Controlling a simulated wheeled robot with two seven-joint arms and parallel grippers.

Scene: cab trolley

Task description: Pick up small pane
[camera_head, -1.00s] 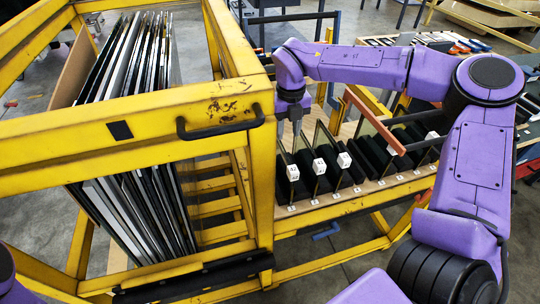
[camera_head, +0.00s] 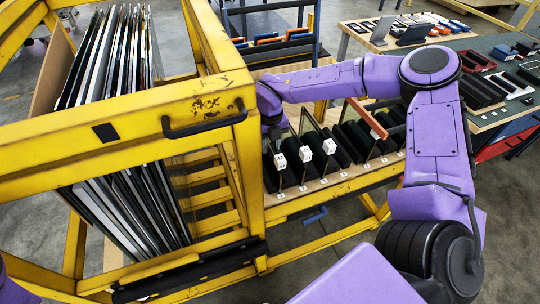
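Several small panes stand upright on edge in black slotted holders (camera_head: 345,150) on the trolley's low wooden shelf. One thin, framed pane (camera_head: 311,121) rises among them, behind the white tags. White tags (camera_head: 305,154) mark the near ends of the holders. My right gripper (camera_head: 274,132) points down over the left end of this row, close behind the yellow post. Its fingers are small and mostly hidden, so I cannot tell whether they are open or touching a pane. My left gripper is not in view; only a bit of purple arm shows at the lower left edge.
The yellow trolley frame (camera_head: 130,135) with a black handle (camera_head: 204,121) stands close in front. Tall panes (camera_head: 115,60) lean inside it at left. An orange-brown bar (camera_head: 367,119) rises above the row at right. Benches with parts (camera_head: 480,75) stand behind at right.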

